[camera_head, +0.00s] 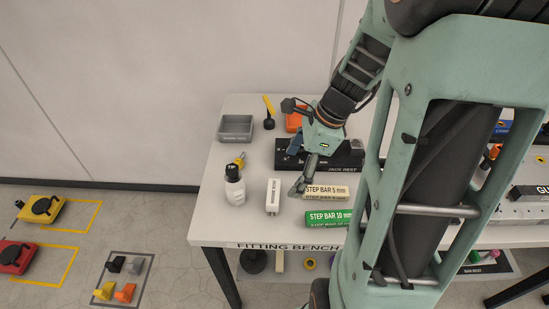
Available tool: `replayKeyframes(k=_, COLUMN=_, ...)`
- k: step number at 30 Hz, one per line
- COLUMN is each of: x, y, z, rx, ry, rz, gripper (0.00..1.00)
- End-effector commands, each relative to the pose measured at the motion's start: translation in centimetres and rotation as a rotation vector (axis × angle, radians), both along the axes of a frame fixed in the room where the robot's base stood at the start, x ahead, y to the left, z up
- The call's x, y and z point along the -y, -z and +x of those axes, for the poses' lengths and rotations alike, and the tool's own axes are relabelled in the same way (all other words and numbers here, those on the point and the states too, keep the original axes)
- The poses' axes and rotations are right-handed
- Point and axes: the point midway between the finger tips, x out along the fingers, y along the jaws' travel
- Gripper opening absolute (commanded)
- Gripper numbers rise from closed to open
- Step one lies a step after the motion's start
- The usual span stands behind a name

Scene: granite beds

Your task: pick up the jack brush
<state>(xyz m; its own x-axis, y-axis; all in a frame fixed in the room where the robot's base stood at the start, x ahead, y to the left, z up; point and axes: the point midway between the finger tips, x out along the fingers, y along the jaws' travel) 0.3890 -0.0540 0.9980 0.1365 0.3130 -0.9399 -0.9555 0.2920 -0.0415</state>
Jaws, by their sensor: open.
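My gripper (298,188) is open and points down above the fitting bench (213,212), between a white upright block and the cream step bar. Nothing shows between its fingers. No label names the jack brush, and I cannot tell for sure which thing it is. A thing with a yellow handle and black round end (268,114) stands at the back of the bench and could be it. It is behind and left of my gripper, apart from it. The black jack rest (290,158) lies behind my gripper and is partly hidden by my arm.
A white bottle with a black cap (235,186) and the white block (273,196) stand left of my gripper. The cream step bar (328,192) and green step bar (328,218) lie to the right. A grey tray (236,139) is at back left. My arm hides the bench's middle.

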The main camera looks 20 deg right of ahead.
Motion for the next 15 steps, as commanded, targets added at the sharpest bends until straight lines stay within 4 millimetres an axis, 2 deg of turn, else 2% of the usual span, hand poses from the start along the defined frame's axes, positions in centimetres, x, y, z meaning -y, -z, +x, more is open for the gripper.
replayKeyframes(k=4, x=-1.5, y=0.4, z=0.3, rx=-0.028, ry=0.055, rz=0.06, gripper=0.85)
replayKeyframes(k=12, x=-3.0, y=4.2, z=0.8, rx=-0.029, ry=0.058, rz=0.062, gripper=0.85)
replayKeyframes(k=15, x=-3.3, y=4.8, z=0.9, rx=-0.028, ry=0.059, rz=0.061, gripper=0.85)
